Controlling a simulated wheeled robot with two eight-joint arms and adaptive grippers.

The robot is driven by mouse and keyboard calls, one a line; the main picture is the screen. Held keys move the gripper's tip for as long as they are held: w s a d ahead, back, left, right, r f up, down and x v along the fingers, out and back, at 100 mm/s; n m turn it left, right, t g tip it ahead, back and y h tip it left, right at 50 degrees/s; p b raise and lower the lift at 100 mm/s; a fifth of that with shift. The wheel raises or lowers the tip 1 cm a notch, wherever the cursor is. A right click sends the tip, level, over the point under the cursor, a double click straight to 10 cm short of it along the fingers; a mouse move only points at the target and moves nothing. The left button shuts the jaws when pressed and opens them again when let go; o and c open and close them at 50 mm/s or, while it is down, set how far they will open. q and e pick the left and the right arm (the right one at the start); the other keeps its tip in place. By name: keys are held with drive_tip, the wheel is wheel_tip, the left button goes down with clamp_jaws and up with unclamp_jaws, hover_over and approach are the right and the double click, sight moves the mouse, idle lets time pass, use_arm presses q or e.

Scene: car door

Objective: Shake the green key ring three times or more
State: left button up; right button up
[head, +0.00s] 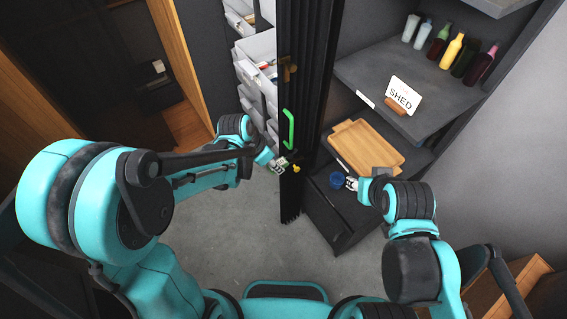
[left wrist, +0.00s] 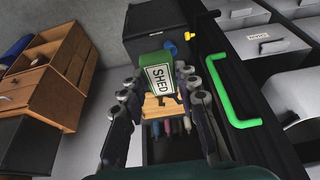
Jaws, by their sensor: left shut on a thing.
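The green key ring shows in the left wrist view as a green tag (left wrist: 153,62) with a white label reading SHED. It sits between the two fingers of my left gripper (left wrist: 163,84), which is shut on it and holds it in the air. In the head view my left gripper (head: 279,165) is beside the dark ribbed door edge, below the green handle; the key ring is too small there to make out clearly. My right gripper (head: 351,184) is at the lower shelf, beside a blue round thing (head: 336,181); its fingers are too small to read.
The dark ribbed door (head: 309,95) with a green handle (head: 289,129) and a yellow knob (head: 296,169) stands close to my left gripper. Shelves on the right hold bottles (head: 451,51), a SHED sign (head: 404,94) and a wooden tray (head: 366,147). Drawers (head: 256,75) stand behind. The floor below is clear.

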use_arm(q)
drive_tip(key=shift+d, duration=0.1)
drive_tip(key=d+b, duration=0.1)
drive_tip(key=d, duration=0.9)
drive_tip(key=a+b, duration=0.1)
drive_tip(key=a, duration=0.9)
drive_tip(key=shift+a, duration=0.15)
drive_tip(key=shift+d, duration=0.25)
drive_tip(key=d+b, duration=0.1)
drive_tip(key=d, duration=0.8)
drive_tip(key=shift+s+d, duration=0.25)
drive_tip(key=shift+d, duration=0.1)
drive_tip(key=a, duration=1)
drive_tip(key=shift+w+a+b, duration=0.1)
drive_tip(key=shift+w+b, duration=0.15)
drive_tip(key=shift+b, duration=0.05)
